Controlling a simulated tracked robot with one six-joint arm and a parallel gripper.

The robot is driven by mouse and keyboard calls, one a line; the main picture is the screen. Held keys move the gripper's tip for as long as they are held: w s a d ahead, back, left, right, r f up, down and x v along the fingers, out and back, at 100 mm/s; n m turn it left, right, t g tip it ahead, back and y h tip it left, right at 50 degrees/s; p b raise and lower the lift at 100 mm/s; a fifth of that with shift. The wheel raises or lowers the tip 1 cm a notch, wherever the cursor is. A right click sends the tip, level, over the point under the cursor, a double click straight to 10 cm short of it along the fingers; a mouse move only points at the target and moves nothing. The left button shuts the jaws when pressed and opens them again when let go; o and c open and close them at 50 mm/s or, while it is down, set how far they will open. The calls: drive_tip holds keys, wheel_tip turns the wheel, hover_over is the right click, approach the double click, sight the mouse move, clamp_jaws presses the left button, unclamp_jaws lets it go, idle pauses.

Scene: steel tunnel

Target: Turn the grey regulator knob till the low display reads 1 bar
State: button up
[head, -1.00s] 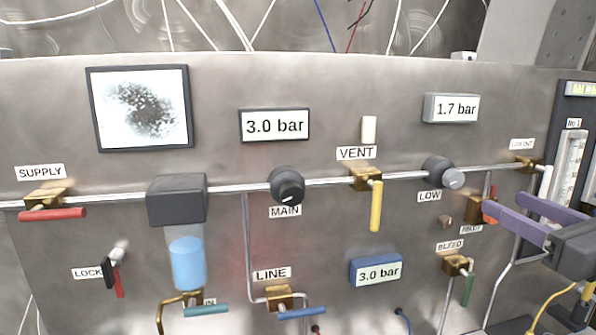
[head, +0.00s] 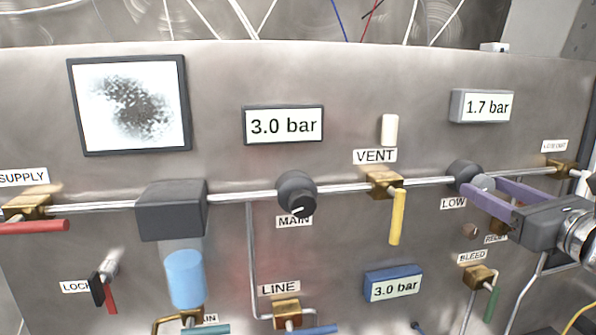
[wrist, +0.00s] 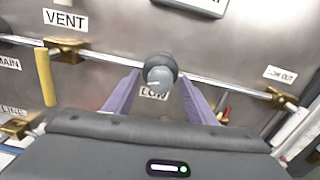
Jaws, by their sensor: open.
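The grey regulator knob (head: 484,184) labelled LOW sits on the pipe at the right of the panel, on a dark round body. In the wrist view the knob (wrist: 160,75) lies between and just beyond the two purple fingers. The low display (head: 483,106), above the knob, reads 1.7 bar. My gripper (head: 490,196) is open, with its fingers spread to either side of the knob. In the head view the fingers partly cover the knob's lower side. Whether either finger touches it I cannot tell.
The dark MAIN knob (head: 297,192) and the yellow VENT handle (head: 397,216) lie left along the pipe. The green BLEED handle (head: 492,303) is below my gripper. The brass LOW OUT valve (head: 561,169) is to the right. Another display (head: 283,125) reads 3.0 bar.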

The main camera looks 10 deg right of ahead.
drive_tip(key=shift+w, duration=0.25)
drive_tip(key=c, duration=0.9)
drive_tip(key=shift+d, duration=0.2)
drive_tip(key=shift+c, duration=0.7)
drive_tip(key=shift+a, duration=0.1)
